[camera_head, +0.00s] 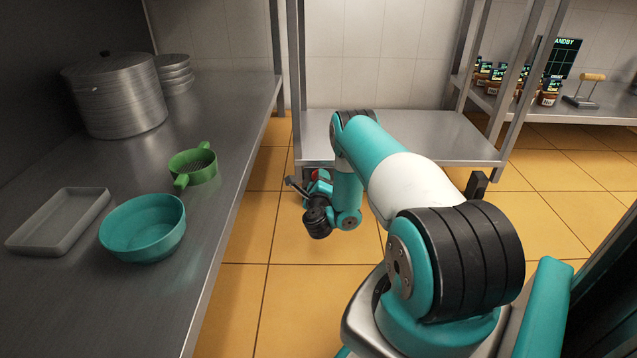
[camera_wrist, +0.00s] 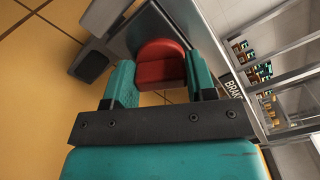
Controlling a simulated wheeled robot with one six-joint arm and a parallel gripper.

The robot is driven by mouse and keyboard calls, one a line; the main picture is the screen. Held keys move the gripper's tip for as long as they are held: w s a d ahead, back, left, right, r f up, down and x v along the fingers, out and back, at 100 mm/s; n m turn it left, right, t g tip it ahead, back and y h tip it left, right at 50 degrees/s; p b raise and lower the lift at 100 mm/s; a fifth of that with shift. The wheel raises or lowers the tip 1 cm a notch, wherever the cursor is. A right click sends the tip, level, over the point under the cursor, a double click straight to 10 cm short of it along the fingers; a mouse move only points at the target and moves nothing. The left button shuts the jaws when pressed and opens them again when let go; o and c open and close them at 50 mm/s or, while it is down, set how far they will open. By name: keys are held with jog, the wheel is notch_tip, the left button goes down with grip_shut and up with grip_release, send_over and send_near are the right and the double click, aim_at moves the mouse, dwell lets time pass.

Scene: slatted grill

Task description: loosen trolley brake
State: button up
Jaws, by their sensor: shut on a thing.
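A red rounded brake pedal (camera_wrist: 161,62) sits between the two teal fingers of my gripper (camera_wrist: 158,78) in the wrist view. The fingers are shut on its sides. A label reading BRAKE (camera_wrist: 233,90) shows on the steel edge to its right. In the head view my gripper (camera_head: 318,186) is low beside the near left corner of the steel trolley (camera_head: 410,140). Only a small red patch of the pedal (camera_head: 315,174) shows there; the rest is hidden by my gripper and arm.
Several jars (camera_head: 495,82) stand on a shelf at the back right. Yellow tiled floor (camera_head: 255,240) is clear beside the counter.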

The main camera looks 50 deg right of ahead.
jog(key=shift+f+n, duration=0.1)
jog(key=shift+n, duration=2.2)
jog(key=o, duration=0.9)
jog(key=shift+o, duration=0.2)
jog(key=shift+a, duration=0.1)
